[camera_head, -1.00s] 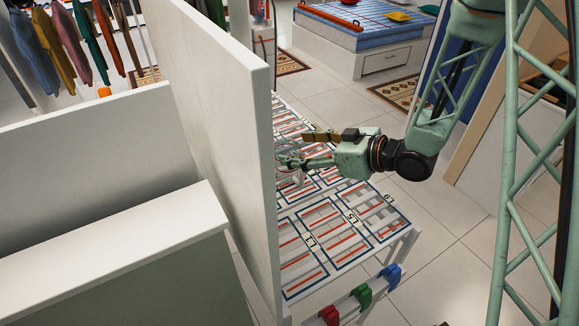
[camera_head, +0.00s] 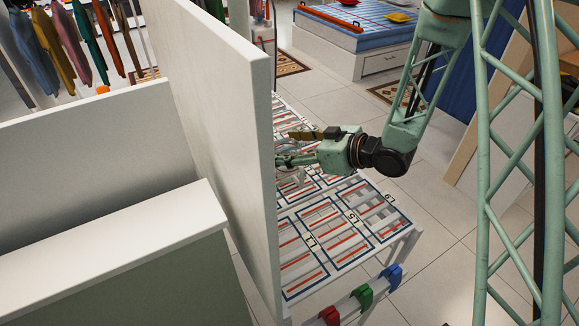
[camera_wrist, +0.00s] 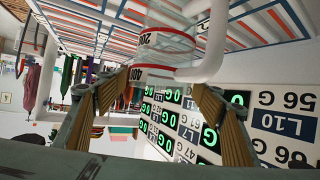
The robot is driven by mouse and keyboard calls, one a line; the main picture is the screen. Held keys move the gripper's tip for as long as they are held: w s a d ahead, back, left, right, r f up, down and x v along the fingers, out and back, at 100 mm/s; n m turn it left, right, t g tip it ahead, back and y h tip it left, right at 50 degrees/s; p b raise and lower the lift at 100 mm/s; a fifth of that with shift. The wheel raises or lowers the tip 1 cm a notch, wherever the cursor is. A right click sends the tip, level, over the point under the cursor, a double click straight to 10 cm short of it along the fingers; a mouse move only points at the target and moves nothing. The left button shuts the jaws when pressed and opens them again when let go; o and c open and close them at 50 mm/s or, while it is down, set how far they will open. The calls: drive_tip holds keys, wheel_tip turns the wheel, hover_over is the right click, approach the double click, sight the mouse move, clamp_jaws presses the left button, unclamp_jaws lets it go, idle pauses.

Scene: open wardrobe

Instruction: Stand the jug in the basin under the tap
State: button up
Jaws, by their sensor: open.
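In the wrist view a clear jug (camera_wrist: 168,48) with red bands marked 400 and 200 shows beyond the fingers, upside down in the picture. My gripper (camera_wrist: 160,88) is open, its two ribbed tan fingers spread to either side of the jug's near end. I cannot tell whether they touch it. In the head view my gripper (camera_head: 287,160) is over the slatted rack (camera_head: 345,225), close to the white panel's edge. The jug is hard to make out there. I cannot identify a basin or tap in either view.
A tall white panel (camera_head: 222,120) stands just left of my gripper and hides part of the rack. Red, green and blue clips (camera_head: 362,295) hang on the rack's front rail. A board of number displays (camera_wrist: 205,120) shows in the wrist view. Tiled floor lies clear right of the rack.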

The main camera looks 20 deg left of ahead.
drive_tip(key=shift+c, duration=0.3)
drive_tip(key=c, duration=1.2)
drive_tip(key=shift+r, duration=0.15)
drive_tip(key=s+d+r+b, duration=0.2)
drive_tip(key=s+d+r, duration=0.2)
drive_tip(key=s+d, duration=0.4)
drive_tip(key=s, duration=0.3)
drive_tip(key=shift+r, duration=0.2)
drive_tip(key=shift+s+d+b, duration=0.25)
drive_tip(key=shift+b, duration=1)
drive_tip(key=shift+s+d+b, duration=0.15)
drive_tip(key=shift+s+b, duration=0.1)
drive_tip(key=shift+b, duration=0.7)
drive_tip(key=shift+s+d+r+b, duration=0.25)
drive_tip(key=shift+s+b, duration=0.2)
drive_tip(key=shift+b, duration=0.85)
